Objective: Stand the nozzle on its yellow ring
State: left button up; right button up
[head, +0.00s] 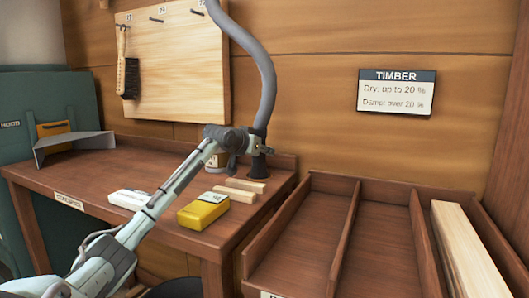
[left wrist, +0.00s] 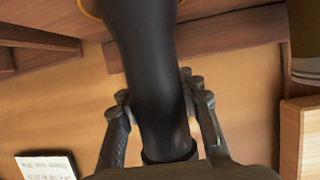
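The black nozzle (head: 258,160) hangs at the lower end of a thick grey hose (head: 262,75), over the back right corner of the bench. My left gripper (head: 238,140) reaches it from the left. In the left wrist view the nozzle (left wrist: 150,75) runs between the fingers of my left gripper (left wrist: 160,105), which are closed against its sides. A piece of the yellow ring (left wrist: 88,8) shows at the top edge, beside the nozzle's far end. Whether the nozzle's end touches or sits inside the ring cannot be told. My right gripper is not in view.
On the bench (head: 95,185) lie a yellow box (head: 203,210), a white item (head: 128,199), two wood blocks (head: 245,186) and a grey angled piece (head: 75,143). A jar stands behind my gripper. A divided timber rack (head: 335,240) stands right, holding a plank (head: 465,250).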

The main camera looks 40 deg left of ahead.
pick_arm(q)
jog(key=o, duration=0.4)
jog(key=shift+o, duration=0.2)
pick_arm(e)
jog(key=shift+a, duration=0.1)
pick_arm(q)
jog(key=shift+r, duration=0.1)
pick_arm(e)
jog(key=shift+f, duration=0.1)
pick_arm(q)
jog(key=shift+s+d, duration=0.1)
jog(key=shift+s, duration=0.25)
jog(key=b+v, duration=0.2)
jog(key=v, duration=0.9)
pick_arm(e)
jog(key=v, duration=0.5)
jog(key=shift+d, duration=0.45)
pick_arm(q)
jog(key=shift+s+r, duration=0.1)
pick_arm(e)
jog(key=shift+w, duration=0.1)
